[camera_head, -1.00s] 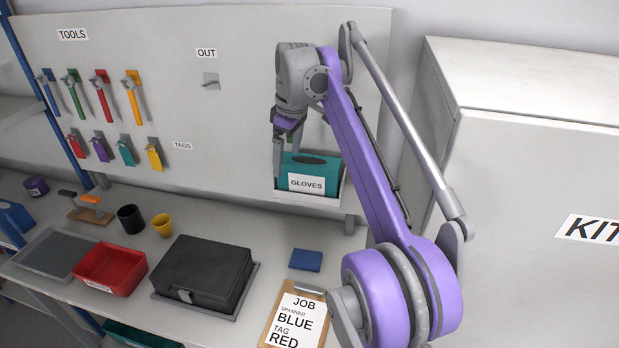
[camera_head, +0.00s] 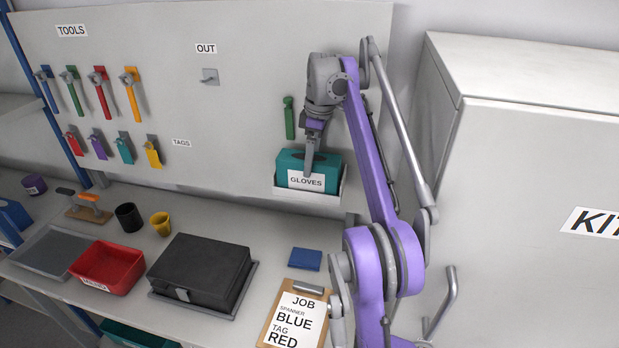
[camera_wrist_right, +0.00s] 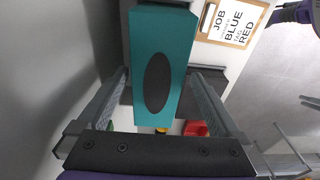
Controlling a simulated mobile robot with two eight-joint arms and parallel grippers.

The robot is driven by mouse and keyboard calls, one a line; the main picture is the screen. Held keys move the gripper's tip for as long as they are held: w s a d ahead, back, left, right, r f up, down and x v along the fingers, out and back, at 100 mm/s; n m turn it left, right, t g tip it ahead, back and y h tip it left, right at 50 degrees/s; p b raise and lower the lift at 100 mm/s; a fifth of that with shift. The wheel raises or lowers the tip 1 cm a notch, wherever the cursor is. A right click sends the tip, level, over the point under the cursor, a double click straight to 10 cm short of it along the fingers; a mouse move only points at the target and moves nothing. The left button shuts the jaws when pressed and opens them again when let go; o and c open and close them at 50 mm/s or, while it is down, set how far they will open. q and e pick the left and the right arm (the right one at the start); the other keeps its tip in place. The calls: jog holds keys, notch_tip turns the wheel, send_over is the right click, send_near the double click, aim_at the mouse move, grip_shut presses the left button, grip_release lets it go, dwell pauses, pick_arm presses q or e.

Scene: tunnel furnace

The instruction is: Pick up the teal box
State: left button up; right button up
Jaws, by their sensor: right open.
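The teal box (camera_head: 322,160), labelled GLOVES, sits in a white holder (camera_head: 311,200) on the panel at the back. My right gripper (camera_head: 309,172) is over it, pointing down, with a finger in front of the label. In the right wrist view the teal box (camera_wrist_right: 161,45) shows its top with a dark oval opening. The open fingers of my right gripper (camera_wrist_right: 165,78) lie on either side of it, with a gap visible at each side. I cannot tell how far down the fingers reach. My left gripper is not in view.
A green item (camera_head: 289,117) hangs on the panel left of my right gripper. A tall white cabinet (camera_head: 530,160) stands to the right. On the bench are a clipboard (camera_head: 296,318), a blue block (camera_head: 305,259), a black case (camera_head: 200,273) and a red tray (camera_head: 107,267).

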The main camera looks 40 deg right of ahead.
jog(key=f, duration=0.1)
jog(key=f+b, duration=0.1)
jog(key=f, duration=0.1)
jog(key=w+f, duration=0.1)
jog(key=shift+w+a+f, duration=0.1)
jog(key=shift+a+f, duration=0.2)
jog(key=shift+f, duration=0.2)
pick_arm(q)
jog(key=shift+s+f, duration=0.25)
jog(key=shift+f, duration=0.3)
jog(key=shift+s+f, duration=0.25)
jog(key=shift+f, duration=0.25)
